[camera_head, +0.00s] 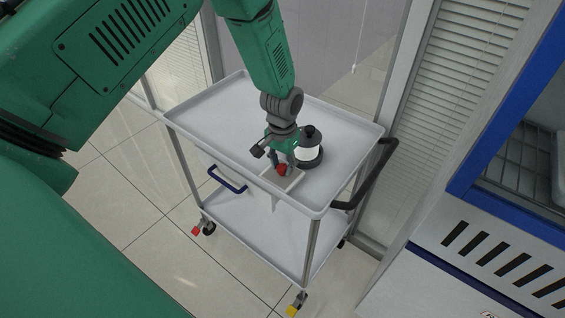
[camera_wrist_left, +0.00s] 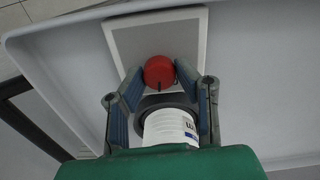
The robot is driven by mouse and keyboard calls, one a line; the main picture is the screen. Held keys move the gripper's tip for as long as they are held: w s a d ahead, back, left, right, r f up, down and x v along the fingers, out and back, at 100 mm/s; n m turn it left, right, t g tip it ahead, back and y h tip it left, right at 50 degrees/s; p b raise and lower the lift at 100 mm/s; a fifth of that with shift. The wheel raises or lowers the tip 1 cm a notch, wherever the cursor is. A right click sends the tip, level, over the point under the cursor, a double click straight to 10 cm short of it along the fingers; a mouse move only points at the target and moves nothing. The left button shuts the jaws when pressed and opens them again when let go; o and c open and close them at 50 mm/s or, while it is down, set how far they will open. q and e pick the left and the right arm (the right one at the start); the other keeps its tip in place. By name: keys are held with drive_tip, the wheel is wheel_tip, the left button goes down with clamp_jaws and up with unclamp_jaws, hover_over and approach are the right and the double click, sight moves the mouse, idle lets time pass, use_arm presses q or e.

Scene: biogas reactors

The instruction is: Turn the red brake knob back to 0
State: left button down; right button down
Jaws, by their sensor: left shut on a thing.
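The red brake knob (camera_head: 282,170) is small and round and sits on a pale square plate (camera_wrist_left: 118,38) at the front of the cart top. My left gripper (camera_head: 280,163) reaches down onto it from above. In the left wrist view the knob (camera_wrist_left: 159,72) lies between the two blue-grey fingertips (camera_wrist_left: 159,78), which are shut on it. The knob's markings and the 0 cannot be made out. My right gripper is not in view.
A jar with a black lid and white label (camera_head: 307,152) stands close beside my left gripper. A blue-framed cabinet (camera_head: 510,200) stands at right.

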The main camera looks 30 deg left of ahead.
use_arm(q)
drive_tip(key=n, duration=0.2)
drive_tip(key=shift+n+p, duration=0.3)
drive_tip(key=shift+n, duration=0.1)
drive_tip(key=n, duration=0.3)
drive_tip(key=shift+p, duration=0.3)
drive_tip(key=shift+s+n, duration=0.1)
drive_tip(key=shift+n, duration=0.8)
drive_tip(key=shift+f, duration=0.1)
drive_tip(key=shift+n, duration=0.3)
drive_tip(key=c, duration=1.2)
unclamp_jaws()
